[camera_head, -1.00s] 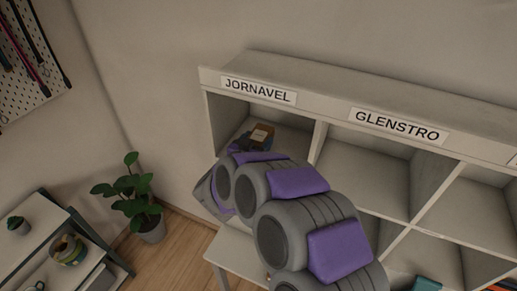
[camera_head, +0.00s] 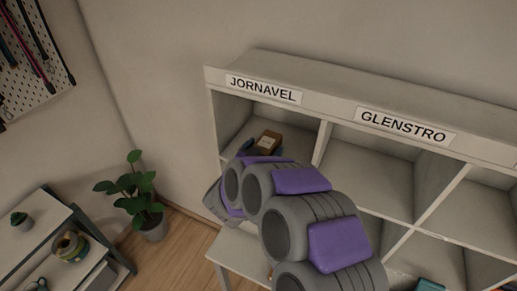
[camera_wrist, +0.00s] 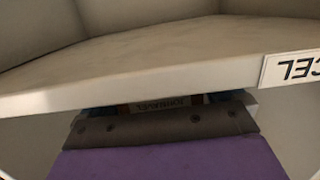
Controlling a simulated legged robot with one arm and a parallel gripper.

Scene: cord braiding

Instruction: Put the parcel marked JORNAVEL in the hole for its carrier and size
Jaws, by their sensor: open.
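The parcel (camera_head: 268,140) is a small brown box with a pale label. It sits inside the upper left hole (camera_head: 232,112) of the white rack, under the JORNAVEL sign (camera_head: 263,89). My gripper (camera_head: 262,149) reaches into this hole, with its dark blue fingers open at the parcel's near end. My arm hides part of the parcel and the hole floor. In the wrist view the parcel's label (camera_wrist: 168,104) reads JORNAVEL upside down, between the blue fingers of my gripper (camera_wrist: 160,107). I cannot tell whether the fingers touch the parcel.
The GLENSTRO sign (camera_head: 404,125) heads the empty-looking hole (camera_head: 370,165) to the right. The rack's board edge (camera_wrist: 130,80) crosses close in the wrist view, with a sign ending in CEL (camera_wrist: 297,68). A plant (camera_head: 140,195) and a side table (camera_head: 35,225) stand left.

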